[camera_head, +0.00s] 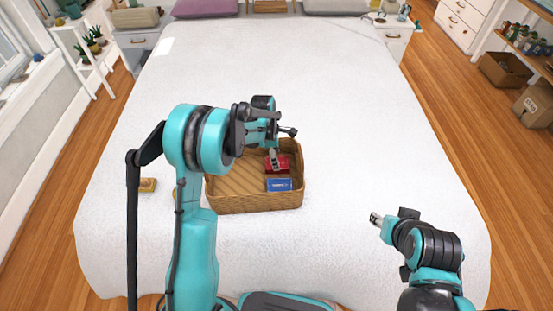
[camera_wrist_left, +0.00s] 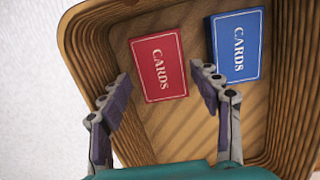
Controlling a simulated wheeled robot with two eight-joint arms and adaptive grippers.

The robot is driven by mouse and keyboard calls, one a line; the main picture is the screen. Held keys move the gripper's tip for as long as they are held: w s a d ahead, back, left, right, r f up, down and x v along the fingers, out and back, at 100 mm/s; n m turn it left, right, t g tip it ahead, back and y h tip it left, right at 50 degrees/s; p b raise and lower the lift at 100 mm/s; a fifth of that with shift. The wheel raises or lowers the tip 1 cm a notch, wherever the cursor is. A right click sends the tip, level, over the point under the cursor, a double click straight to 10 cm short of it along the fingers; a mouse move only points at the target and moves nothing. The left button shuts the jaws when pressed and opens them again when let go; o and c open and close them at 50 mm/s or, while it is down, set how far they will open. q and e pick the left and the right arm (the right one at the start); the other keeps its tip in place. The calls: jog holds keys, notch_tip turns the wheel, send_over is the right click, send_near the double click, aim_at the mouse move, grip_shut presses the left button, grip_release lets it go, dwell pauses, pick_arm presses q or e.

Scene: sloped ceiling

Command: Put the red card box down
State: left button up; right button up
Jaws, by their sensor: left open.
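The red card box (camera_head: 283,164) lies in the wicker basket (camera_head: 255,202) on the bed. In the left wrist view the red card box (camera_wrist_left: 159,67) lies flat on the basket floor, its "CARDS" label up. The blue card box (camera_head: 279,185) lies beside it, apart by a small gap; it also shows in the left wrist view (camera_wrist_left: 238,46). My left gripper (camera_wrist_left: 160,90) is open above the basket, its fingers spread on either side of the red box's near end. My right gripper (camera_head: 376,219) is over the bed, right of the basket; its finger opening is too small to judge.
A small yellowish box (camera_head: 148,185) lies on the bed left of the basket. Another small yellow item is mostly hidden behind my left arm. The white bedspread (camera_head: 340,90) is clear behind and right of the basket. Nightstands and shelves stand beyond the bed.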

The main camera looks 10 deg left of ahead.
pick_arm(q)
jog(key=s+a+r+m+t+p, duration=0.1)
jog(key=s+r+m, duration=0.15)
jog(key=r, duration=0.65)
jog(key=s+r+m+p, duration=0.2)
jog(key=s+r, duration=0.1)
jog(key=r, duration=0.5)
jog(key=s+r+m+t+y, duration=0.1)
jog(key=s+r+m+t, duration=0.1)
jog(key=s+m, duration=0.6)
jog(key=s+r+m+t, duration=0.2)
jog(key=s+m, duration=0.6)
jog(key=s, duration=0.4)
jog(key=shift+s+a+r+m+t+y, duration=0.15)
jog(key=shift+s+r+m+t+y, duration=0.25)
jog(key=shift+t, duration=0.5)
